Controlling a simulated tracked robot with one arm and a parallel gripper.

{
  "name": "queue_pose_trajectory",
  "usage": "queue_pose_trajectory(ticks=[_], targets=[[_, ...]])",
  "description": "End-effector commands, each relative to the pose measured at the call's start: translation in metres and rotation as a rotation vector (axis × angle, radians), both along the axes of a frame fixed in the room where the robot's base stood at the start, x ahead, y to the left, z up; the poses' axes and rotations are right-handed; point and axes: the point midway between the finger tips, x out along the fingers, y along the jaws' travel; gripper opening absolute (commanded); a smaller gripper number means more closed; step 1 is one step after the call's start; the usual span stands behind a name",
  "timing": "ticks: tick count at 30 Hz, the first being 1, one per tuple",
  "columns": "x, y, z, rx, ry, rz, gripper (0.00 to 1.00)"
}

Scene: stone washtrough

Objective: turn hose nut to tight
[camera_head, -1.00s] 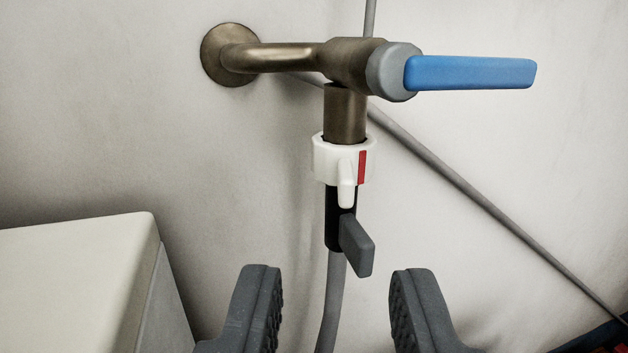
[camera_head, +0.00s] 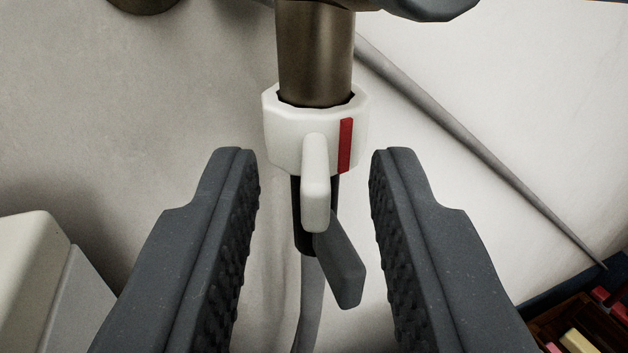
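The white hose nut (camera_head: 289,131) sits around the lower end of the brass tap spout (camera_head: 315,55). It has a red stripe (camera_head: 345,146) on its right front and a white lug (camera_head: 315,180) pointing down at the front. Below it are a black fitting with a dark grey lever (camera_head: 340,270) slanting down to the right, and the grey hose (camera_head: 309,310). My gripper (camera_head: 312,165) is open. Its ridged fingers stand left and right of the nut's lower part and lug, with a gap on both sides. The fingertips appear near the nut's lower edge; their exact depth is unclear.
A pale block (camera_head: 30,255) stands at the lower left. A thin grey pipe (camera_head: 480,150) runs diagonally along the wall at right. A crate with coloured items (camera_head: 580,340) shows at the lower right. The tap body is mostly cut off at the top.

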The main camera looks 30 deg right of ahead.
Motion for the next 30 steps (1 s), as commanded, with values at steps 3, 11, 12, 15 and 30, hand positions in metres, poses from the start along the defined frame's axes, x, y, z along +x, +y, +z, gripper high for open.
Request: queue_pose_trajectory(ticks=[3, 11, 12, 15, 30], targets=[[0.0, 0.0, 0.0, 0.0, 0.0, 0.0, 0.15], [0.0, 0.0, 0.0, -0.001, -0.001, 0.0, 0.0], [0.0, 0.0, 0.0, -0.001, -0.001, 0.001, 0.0], [-0.001, -0.001, 0.0, 0.0, -0.001, 0.008, 0.0], [-0.006, -0.012, 0.0, -0.002, -0.003, 0.174, 0.0]])
